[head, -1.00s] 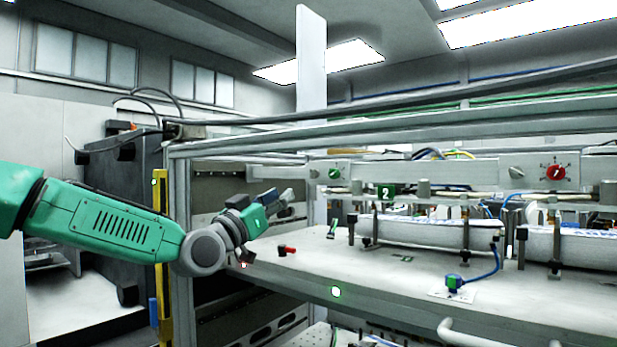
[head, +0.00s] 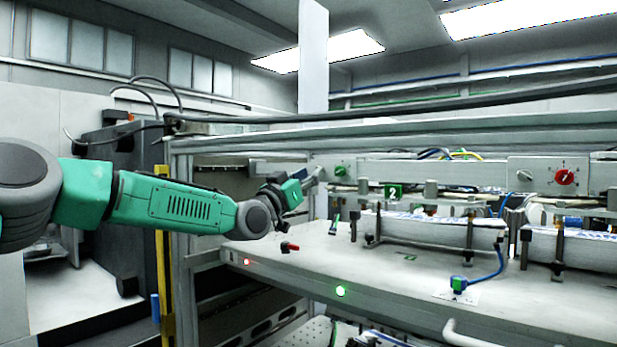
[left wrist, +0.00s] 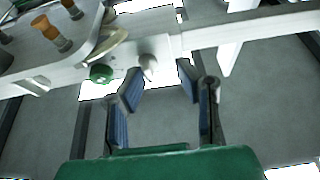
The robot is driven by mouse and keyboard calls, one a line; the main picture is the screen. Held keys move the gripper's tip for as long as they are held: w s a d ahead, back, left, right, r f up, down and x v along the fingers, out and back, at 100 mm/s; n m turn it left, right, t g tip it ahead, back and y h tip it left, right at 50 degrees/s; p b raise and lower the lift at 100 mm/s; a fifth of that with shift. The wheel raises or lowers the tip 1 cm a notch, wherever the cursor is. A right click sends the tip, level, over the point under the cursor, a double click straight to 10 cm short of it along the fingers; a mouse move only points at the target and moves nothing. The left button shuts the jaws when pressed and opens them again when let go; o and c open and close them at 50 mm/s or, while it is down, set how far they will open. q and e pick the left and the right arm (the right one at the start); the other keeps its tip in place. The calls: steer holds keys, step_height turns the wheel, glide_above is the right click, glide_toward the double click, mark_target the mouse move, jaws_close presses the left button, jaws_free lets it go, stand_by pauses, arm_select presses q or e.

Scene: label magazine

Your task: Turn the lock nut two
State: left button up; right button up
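A small grey knob (left wrist: 148,66), perhaps the lock nut, sits on a pale plate on the rail beside a green knob (left wrist: 101,73). A green sign with a white "2" (head: 393,192) hangs to the right. My left gripper (head: 314,178) is raised at the left end of the rail, close to the plate. In the left wrist view its two fingers (left wrist: 160,82) are apart with nothing between them, and the grey knob lies just beyond the gap. My right gripper is not in view.
A light bench (head: 330,265) lies below, with a red-and-black part (head: 289,247) near its left end. White rolls in black clamps (head: 430,232) stand on it. A red dial (head: 564,177) is further right on the rail. Metal frame bars run above.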

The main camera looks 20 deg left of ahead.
arm_select(q)
steer(key=shift+d, duration=0.15)
jaws_close()
steer(key=shift+w+d+r+m+g+h+p, duration=0.1)
steer(key=shift+m+g+h+p, duration=0.35)
steer(key=shift+m, duration=1.2)
steer(key=shift+s+d+r+m+g+h+p, duration=0.15)
steer(key=shift+m+g+h, duration=0.6)
steer(key=shift+m, duration=0.85)
steer(key=shift+w+d+m+g+h+p, duration=0.25)
steer(key=shift+m+h, duration=0.55)
steer(key=shift+m, duration=0.85)
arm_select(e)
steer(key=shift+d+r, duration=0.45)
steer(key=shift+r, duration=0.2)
arm_select(q)
steer(key=shift+s+a+m, duration=0.1)
steer(key=shift+a+m, duration=0.1)
steer(key=shift+m, duration=0.1)
steer(key=shift+o, duration=1)
jaws_free()
steer(key=shift+s, duration=0.15)
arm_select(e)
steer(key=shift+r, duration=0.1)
arm_select(q)
steer(key=shift+f, duration=0.1)
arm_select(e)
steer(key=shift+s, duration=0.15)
